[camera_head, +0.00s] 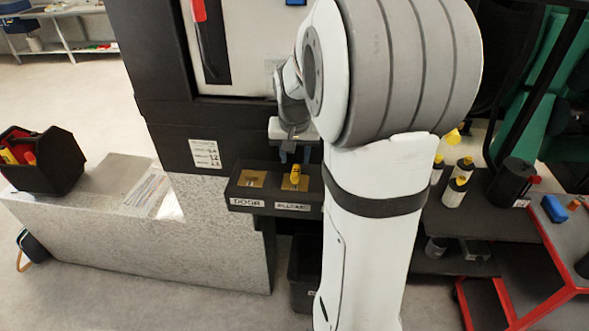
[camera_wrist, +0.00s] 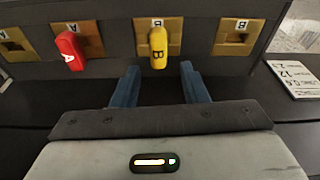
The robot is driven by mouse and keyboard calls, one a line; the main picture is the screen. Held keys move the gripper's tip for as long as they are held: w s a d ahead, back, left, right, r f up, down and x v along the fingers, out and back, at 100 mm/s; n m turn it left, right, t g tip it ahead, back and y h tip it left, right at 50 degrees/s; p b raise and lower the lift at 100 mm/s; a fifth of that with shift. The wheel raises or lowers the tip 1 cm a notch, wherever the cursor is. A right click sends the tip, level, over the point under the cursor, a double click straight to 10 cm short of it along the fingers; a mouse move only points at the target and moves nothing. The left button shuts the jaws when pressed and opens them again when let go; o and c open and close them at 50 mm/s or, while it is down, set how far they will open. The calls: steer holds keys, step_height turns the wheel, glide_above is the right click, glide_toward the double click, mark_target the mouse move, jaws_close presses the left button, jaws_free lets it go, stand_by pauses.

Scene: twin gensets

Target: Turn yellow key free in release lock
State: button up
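The yellow key (camera_head: 295,174) stands in a brass plate on the dark lock box (camera_head: 246,192) in the head view. In the wrist view the yellow key (camera_wrist: 158,47), marked B, sits upright in its plate. My gripper (camera_wrist: 159,82) is open, with one blue finger on each side of the key's line. The fingertips lie just short of the key, and I see no contact. In the head view my gripper (camera_head: 294,156) is right behind the key, partly hidden by my arm.
A red key (camera_wrist: 69,50) stands in the neighbouring plate. The brass plate marked B (camera_wrist: 238,36) and the far-left plate (camera_wrist: 14,40) hold no key. A black bin (camera_head: 42,160) rests on a grey cabinet (camera_head: 200,235). Bottles (camera_head: 455,190) stand on a shelf at right.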

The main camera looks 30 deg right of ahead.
mark_target(295, 170)
steer(key=shift+s+f+m+b, duration=0.1)
steer(key=shift+f+m+b, duration=0.2)
steer(key=shift+f+m, duration=0.1)
steer(key=b+x, duration=0.3)
steer(key=x, duration=0.2)
steer(key=shift+c, duration=0.2)
